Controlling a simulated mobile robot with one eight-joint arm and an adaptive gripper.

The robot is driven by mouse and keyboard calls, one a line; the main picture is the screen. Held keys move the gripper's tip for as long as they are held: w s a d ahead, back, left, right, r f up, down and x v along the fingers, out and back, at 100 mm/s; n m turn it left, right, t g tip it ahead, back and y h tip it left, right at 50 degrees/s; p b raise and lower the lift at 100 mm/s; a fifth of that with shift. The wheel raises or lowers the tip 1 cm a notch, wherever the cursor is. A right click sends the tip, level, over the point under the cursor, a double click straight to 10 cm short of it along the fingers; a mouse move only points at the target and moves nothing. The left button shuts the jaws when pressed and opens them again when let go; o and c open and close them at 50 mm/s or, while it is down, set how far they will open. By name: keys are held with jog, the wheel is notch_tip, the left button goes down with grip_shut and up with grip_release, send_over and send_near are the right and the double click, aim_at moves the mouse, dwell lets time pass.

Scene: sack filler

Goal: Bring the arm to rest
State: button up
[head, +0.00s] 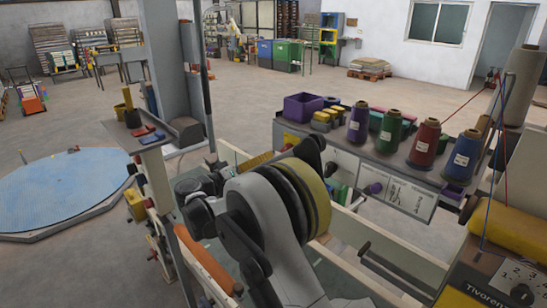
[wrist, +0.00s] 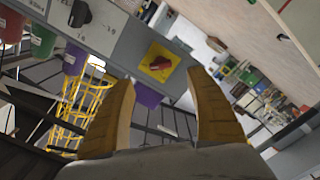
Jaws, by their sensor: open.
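My arm (head: 268,225) fills the lower middle of the head view, bent, with a yellow band around one joint. It stands in front of the sack filler's frame. In the wrist view my gripper (wrist: 162,76) shows two yellow-brown fingers spread wide apart, with nothing between them. Beyond the fingertips is a red rotary switch on a yellow plate (wrist: 160,63), fixed to a grey panel. I cannot tell the exact gap to it. In the head view the fingers are not clearly seen behind the arm.
A shelf (head: 388,158) with thread cones and a purple bin (head: 303,107) stands right of the arm. A control box (head: 500,283) is at the lower right. A grey column (head: 172,60) rises at left. A round blue platform (head: 62,190) lies farther left. Open floor lies behind.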

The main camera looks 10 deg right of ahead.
jog(key=shift+s+a, duration=0.3)
jog(key=shift+a, duration=0.1)
jog(key=s+d+r+n+g+y, duration=0.3)
jog(key=s+d+y, duration=0.4)
jog(key=s+d, duration=0.7)
jog(key=s+a+f+y, duration=0.1)
jog(key=s+f+y, duration=0.1)
jog(key=s, duration=0.6)
jog(key=s+a+f+y, duration=0.2)
jog(key=s+y, duration=0.1)
jog(key=s, duration=0.6)
jog(key=s+a+f+y, duration=0.1)
jog(key=s+y, duration=0.2)
jog(key=s, duration=0.6)
jog(key=shift+a+f+m, duration=0.15)
jog(key=shift+f+m, duration=0.15)
jog(key=shift+f, duration=0.1)
